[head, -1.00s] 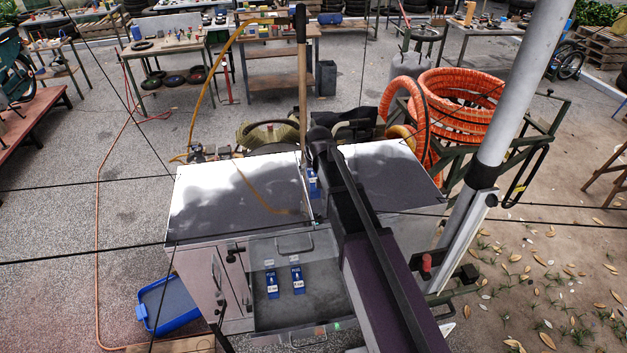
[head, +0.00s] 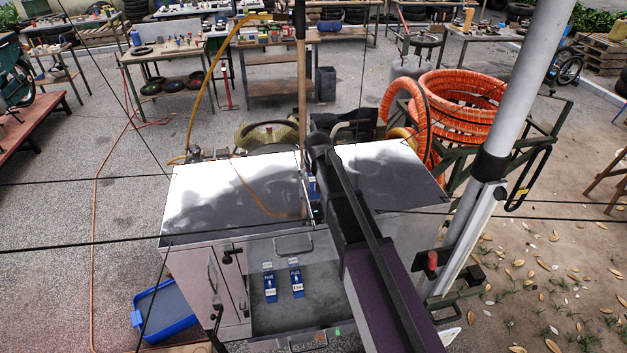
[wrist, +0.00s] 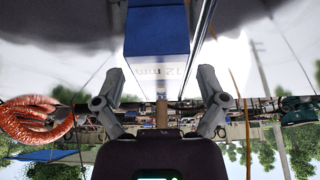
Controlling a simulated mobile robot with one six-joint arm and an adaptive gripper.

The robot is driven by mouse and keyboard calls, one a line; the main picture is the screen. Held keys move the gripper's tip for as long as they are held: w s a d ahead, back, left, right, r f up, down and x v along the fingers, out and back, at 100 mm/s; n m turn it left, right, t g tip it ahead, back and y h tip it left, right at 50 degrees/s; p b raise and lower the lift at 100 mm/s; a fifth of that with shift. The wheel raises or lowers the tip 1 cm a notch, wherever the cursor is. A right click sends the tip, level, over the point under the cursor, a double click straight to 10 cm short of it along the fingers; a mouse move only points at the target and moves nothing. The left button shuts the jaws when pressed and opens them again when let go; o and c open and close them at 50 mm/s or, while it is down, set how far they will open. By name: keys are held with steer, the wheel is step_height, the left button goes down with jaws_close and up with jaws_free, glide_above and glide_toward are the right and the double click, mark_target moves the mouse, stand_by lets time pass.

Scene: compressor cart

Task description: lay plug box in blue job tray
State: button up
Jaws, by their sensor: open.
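In the head view two blue boxes stand side by side in the grey recess of the cart, a left box (head: 270,289) and a right box (head: 297,284) whose label seems to read PLUG. Another blue box (head: 313,187) shows partly behind my arm, in the gap between the white tops. In the wrist view a blue box (wrist: 157,35) with an upside-down "12 mm" label lies ahead of my gripper (wrist: 161,75). The fingers are open, one on each side, apart from it. The blue job tray (head: 190,325) lies on the ground at lower left, looking empty.
The cart's white left top (head: 230,195) and right top (head: 390,165) flank the gap. A grey post (head: 510,100) stands at right. Orange hose coils (head: 460,100) lie behind the cart. Open paving (head: 60,220) is at left.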

mark_target(313, 174)
stand_by(0.3)
jaws_close()
steer(key=shift+r, duration=0.15)
stand_by(0.3)
step_height(313, 174, up, 4)
steer(key=p, duration=0.4)
steer(key=s+d, duration=0.2)
steer(key=s, duration=0.3)
steer(key=s+d, duration=0.2)
steer(key=s, duration=0.2)
steer(key=s+d+p, duration=0.1)
steer(key=s+d, duration=0.1)
steer(key=s, duration=0.3)
steer(key=shift+s+d+r, duration=0.3)
steer(key=shift+d+r, duration=0.05)
